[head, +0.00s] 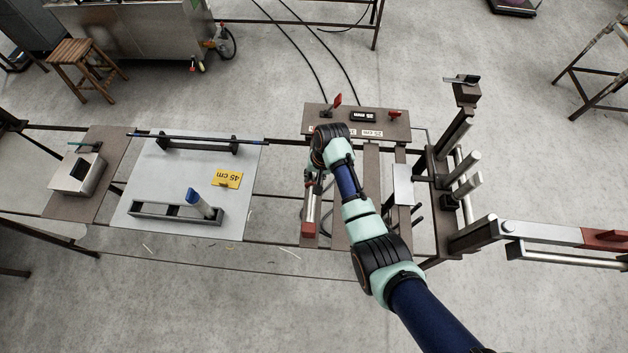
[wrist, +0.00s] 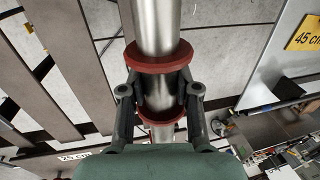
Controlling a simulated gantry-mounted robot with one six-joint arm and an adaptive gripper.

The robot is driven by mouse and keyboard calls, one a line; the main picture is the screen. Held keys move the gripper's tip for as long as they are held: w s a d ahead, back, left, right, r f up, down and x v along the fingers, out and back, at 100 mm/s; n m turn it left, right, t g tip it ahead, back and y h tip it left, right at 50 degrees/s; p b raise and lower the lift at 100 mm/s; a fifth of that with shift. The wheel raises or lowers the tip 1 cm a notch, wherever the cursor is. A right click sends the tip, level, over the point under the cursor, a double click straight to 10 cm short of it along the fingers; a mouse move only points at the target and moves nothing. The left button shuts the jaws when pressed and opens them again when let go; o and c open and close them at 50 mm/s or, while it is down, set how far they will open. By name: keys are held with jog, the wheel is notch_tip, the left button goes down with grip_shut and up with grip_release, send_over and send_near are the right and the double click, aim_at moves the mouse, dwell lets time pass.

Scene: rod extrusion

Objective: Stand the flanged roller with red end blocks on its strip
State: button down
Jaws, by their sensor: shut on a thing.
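The flanged roller (wrist: 155,25) is a shiny metal cylinder with red rings around it in the wrist view. My gripper (wrist: 159,88) is shut on it, one finger on each side, close to the two red rings. The roller's top end runs out of the wrist picture. In the head view, my gripper (head: 316,178) is partly hidden by my wrist, and the silver roller (head: 311,203) extends below it toward a red end (head: 308,229). Brown strips (head: 341,225) lie beside it. I cannot tell whether the roller touches a strip.
A dark board (head: 318,115) with labels and red pieces lies behind my wrist. A pale panel (head: 150,175) with a yellow 45 cm sign (head: 229,179) and a blue-ended cylinder (head: 203,203) is at left. A post frame (head: 455,140) stands at right. Gaps separate the strips.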

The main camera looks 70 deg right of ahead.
aim_at(314, 181)
jog(key=shift+f, duration=1.45)
jog(key=c, duration=1.3)
grip_release()
jog(key=shift+f+b, duration=0.25)
jog(key=shift+b, duration=0.05)
jog(key=o, duration=0.5)
jog(key=shift+r, duration=0.1)
jog(key=shift+c, duration=0.2)
notch_tip(314, 181, up, 12)
jog(key=s+p, duration=0.1)
jog(key=s, duration=0.1)
jog(key=shift+s+d+p, duration=0.15)
jog(key=shift+d+p, duration=0.1)
jog(key=shift+p, duration=0.1)
